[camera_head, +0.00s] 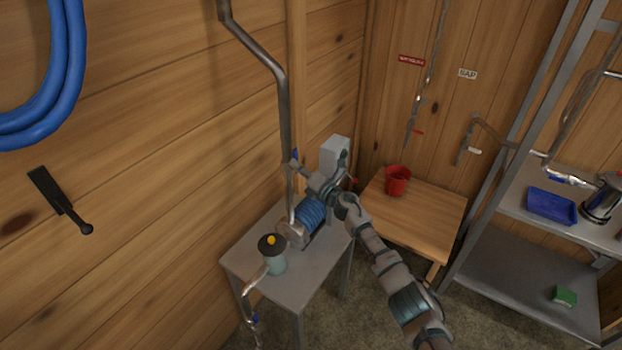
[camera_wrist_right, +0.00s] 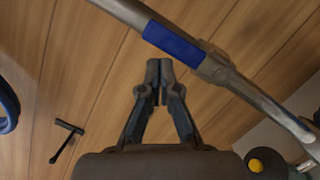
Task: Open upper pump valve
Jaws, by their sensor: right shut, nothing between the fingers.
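The upper pump valve has a blue handle (camera_wrist_right: 174,42) on a metal pipe (camera_wrist_right: 250,93), across the top of the right wrist view. In the head view the blue handle (camera_head: 295,155) is small, on the vertical pipe (camera_head: 285,120) above the pump. My right gripper (camera_wrist_right: 158,65) is shut and empty, its fingertips just below the blue handle in the picture; whether they touch it I cannot tell. In the head view the right gripper (camera_head: 298,166) is beside the pipe. The blue pump (camera_head: 309,217) sits on a metal table (camera_head: 290,283). My left gripper does not show.
A grey box (camera_head: 334,154) stands behind the pump. A canister with a yellow knob (camera_head: 271,240) is at the table's front. A red bucket (camera_head: 397,181) stands on a wooden table (camera_head: 425,215). A metal shelf (camera_head: 522,287) is at the right. A blue hose (camera_head: 65,75) hangs at left.

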